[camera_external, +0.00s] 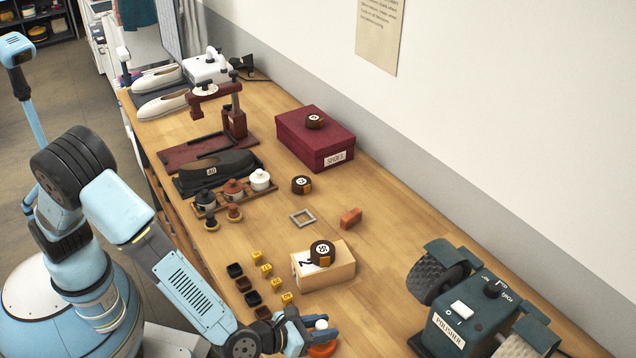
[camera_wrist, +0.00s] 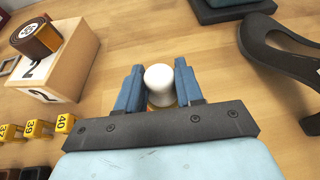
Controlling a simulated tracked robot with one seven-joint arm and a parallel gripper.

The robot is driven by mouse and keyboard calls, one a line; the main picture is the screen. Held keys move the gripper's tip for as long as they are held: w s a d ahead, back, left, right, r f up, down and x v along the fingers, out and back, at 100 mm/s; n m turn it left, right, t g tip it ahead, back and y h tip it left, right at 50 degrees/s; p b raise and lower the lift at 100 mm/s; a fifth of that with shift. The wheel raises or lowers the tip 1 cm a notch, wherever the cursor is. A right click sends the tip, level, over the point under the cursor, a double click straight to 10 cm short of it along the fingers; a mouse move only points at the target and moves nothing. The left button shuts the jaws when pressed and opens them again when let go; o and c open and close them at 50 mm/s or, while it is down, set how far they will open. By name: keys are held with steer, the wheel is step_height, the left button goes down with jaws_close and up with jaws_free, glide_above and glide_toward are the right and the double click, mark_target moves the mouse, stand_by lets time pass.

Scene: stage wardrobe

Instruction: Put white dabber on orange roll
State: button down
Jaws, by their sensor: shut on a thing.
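My gripper (camera_wrist: 160,88) is shut on the white dabber (camera_wrist: 159,78), its blue fingers on either side of the round white knob. In the external view my gripper (camera_external: 310,336) is at the bottom edge, with the white knob (camera_external: 321,324) between the fingers. An orange rounded part (camera_external: 322,350) shows just below the knob; I cannot tell whether it belongs to the dabber.
The wooden block (camera_external: 336,277) stands left of my gripper in the wrist view, beside yellow number cubes (camera_external: 267,271) and dark cups (camera_external: 244,284). A green polisher (camera_external: 468,312) is at right. A grey square frame (camera_external: 302,218) and orange brick (camera_external: 350,218) lie mid-table.

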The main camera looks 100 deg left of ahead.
steer(key=shift+f, duration=0.65)
steer(key=c, duration=0.7)
jaws_free()
